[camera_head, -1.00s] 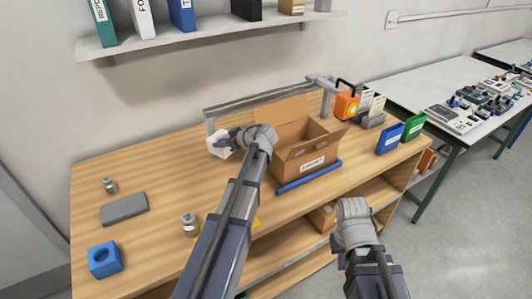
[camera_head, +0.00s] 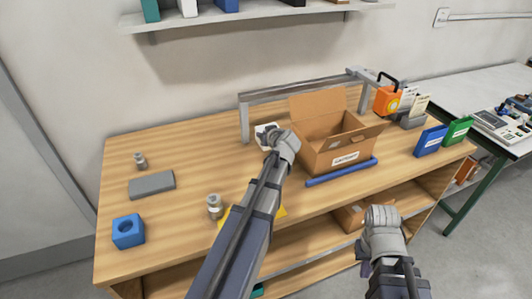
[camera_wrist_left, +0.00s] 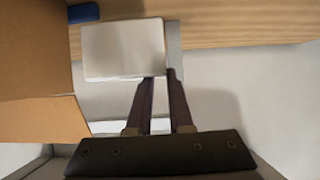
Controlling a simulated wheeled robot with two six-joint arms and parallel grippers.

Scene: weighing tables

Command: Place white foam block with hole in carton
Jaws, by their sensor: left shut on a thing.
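The white foam block (camera_head: 265,131) is held by my left gripper (camera_head: 270,135) just left of the open carton (camera_head: 341,157). In the left wrist view the white block (camera_wrist_left: 122,48) is at the fingertips of my left gripper (camera_wrist_left: 158,78), with a pale face toward the camera. Its hole cannot be made out. The carton wall (camera_wrist_left: 35,60) is close on the left side of that view. The carton stands open with flaps out, its label facing front. My right gripper (camera_head: 382,222) is low in front of the table's edge, its fingers hidden.
A blue bar (camera_head: 342,173) lies along the carton's front. A grey frame (camera_head: 300,91) runs behind it. A blue block with a hole (camera_head: 128,231), a grey slab (camera_head: 151,184) and metal weights (camera_head: 215,207) are at left. Blue (camera_head: 430,140) and green boxes stand at right.

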